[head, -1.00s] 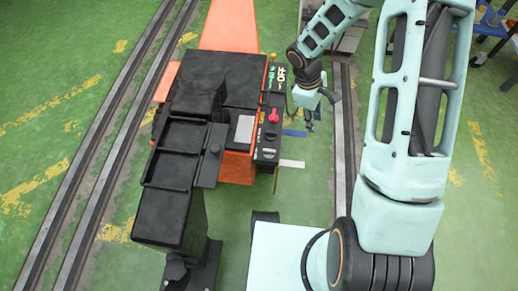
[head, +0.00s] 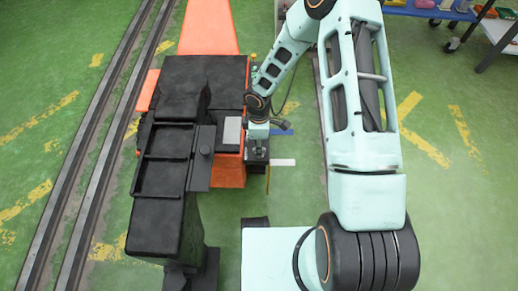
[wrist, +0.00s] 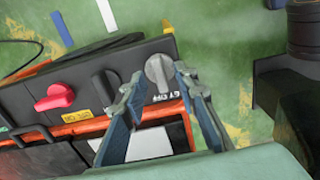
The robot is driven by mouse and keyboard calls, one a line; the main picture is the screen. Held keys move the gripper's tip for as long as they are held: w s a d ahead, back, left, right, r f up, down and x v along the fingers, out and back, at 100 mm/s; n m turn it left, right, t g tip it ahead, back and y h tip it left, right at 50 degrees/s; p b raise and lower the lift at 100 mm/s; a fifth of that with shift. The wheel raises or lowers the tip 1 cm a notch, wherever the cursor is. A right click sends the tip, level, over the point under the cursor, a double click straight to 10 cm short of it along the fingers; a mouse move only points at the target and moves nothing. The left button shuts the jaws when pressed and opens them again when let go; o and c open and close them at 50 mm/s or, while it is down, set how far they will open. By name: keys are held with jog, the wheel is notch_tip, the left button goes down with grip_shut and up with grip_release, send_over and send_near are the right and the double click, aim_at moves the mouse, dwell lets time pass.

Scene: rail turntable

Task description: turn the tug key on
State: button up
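In the wrist view a grey knob (wrist: 157,72), which appears to be the tug key, sits at the right end of a dark control panel (wrist: 30,107), above a small white label that I cannot read surely. My gripper (wrist: 160,79) is open, its two blue fingers pointing at the panel with the grey knob between their tips. I cannot tell whether they touch it. In the head view my gripper (head: 257,150) is over the near end of the panel and hides the knob.
A black knob (wrist: 105,90) stands close to the left finger, with a red knob (wrist: 55,97) beyond it. The black and orange tug (head: 215,72) lies left of my arm.

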jog(key=shift+f, duration=0.65)
grip_shut()
